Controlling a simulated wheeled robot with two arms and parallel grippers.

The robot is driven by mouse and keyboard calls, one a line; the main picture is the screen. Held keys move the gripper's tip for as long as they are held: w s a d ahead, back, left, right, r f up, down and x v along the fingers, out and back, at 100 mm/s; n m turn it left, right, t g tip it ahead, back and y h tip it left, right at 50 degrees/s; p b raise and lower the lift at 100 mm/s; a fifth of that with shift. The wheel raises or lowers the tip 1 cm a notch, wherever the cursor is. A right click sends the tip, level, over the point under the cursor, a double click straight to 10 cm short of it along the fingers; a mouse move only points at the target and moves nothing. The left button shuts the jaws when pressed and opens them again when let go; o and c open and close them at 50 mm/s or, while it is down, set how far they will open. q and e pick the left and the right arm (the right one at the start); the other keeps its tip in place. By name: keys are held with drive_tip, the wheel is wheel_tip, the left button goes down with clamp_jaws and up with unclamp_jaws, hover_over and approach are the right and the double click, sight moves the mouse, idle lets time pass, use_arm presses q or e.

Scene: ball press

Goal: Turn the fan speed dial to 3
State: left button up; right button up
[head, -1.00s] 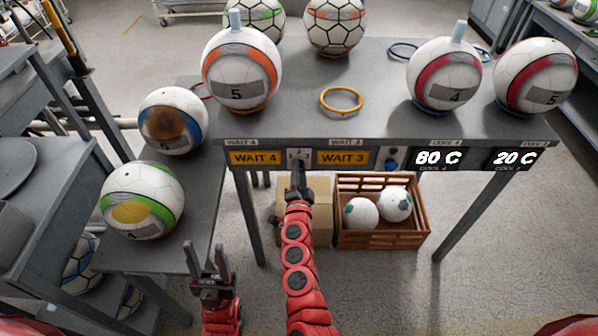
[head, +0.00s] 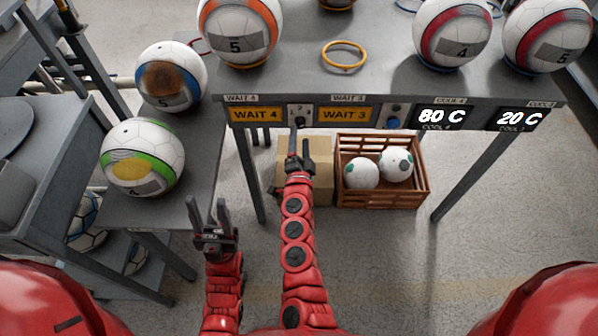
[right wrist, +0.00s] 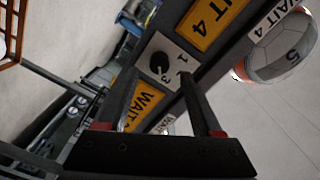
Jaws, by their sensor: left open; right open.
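The fan speed dial (head: 299,113) sits on a small white plate in the table's front edge, between two yellow signs. In the right wrist view it is a black knob (right wrist: 159,63) with the numerals 1 and 3 beside it; its exact setting is hard to tell. My right gripper (head: 299,143) is open and empty just in front of and below the dial, apart from it. In the right wrist view the fingers of my right gripper (right wrist: 160,88) stand apart with the dial beyond them. My left gripper (head: 208,213) is open and empty, lower left.
The WAIT 4 sign (head: 257,114) and WAIT 3 sign (head: 345,114) flank the dial. A blue knob (head: 393,123) is further right, beside the 80 C display (head: 441,117). Balls rest on the table above. A cardboard box (head: 320,160) and a brown crate (head: 382,203) stand below.

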drive_tip(key=s, duration=1.3)
drive_tip(key=shift+b, duration=0.4)
drive_tip(key=shift+a, duration=0.1)
